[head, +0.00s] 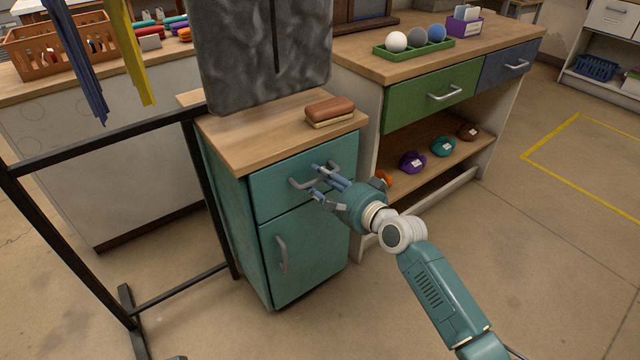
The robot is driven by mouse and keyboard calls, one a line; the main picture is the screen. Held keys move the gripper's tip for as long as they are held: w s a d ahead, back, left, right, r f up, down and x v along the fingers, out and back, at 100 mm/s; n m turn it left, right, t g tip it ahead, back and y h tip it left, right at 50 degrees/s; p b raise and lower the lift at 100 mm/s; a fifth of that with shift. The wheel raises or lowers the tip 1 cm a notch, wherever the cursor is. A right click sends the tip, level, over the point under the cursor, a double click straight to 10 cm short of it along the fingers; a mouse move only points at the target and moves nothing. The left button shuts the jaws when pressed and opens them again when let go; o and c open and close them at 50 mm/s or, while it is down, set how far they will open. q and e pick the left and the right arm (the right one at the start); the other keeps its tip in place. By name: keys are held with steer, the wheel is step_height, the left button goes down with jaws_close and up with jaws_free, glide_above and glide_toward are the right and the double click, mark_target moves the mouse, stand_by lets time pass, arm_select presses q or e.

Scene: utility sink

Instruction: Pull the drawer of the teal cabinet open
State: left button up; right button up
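The teal cabinet (236,196) stands in the middle of the head view under a wooden top. Its drawer (270,190) is at the top of the front and looks closed, flush with the door below. The drawer has a silver bar handle (299,184). My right gripper (318,180) is at the right part of this handle, with its fingers pointing left toward the drawer. The fingers overlap the handle in the picture; whether they grip it or only lie around it I cannot tell. My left gripper is not in view.
A brown and tan brush-like block (330,111) lies on the cabinet top. A black rack frame (75,275) stands close on the left. A workbench (445,62) with green and blue drawers stands on the right.

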steer(key=shift+w+a, duration=0.1)
steer(key=shift+w, duration=0.05)
steer(key=shift+c, duration=0.3)
jaws_close()
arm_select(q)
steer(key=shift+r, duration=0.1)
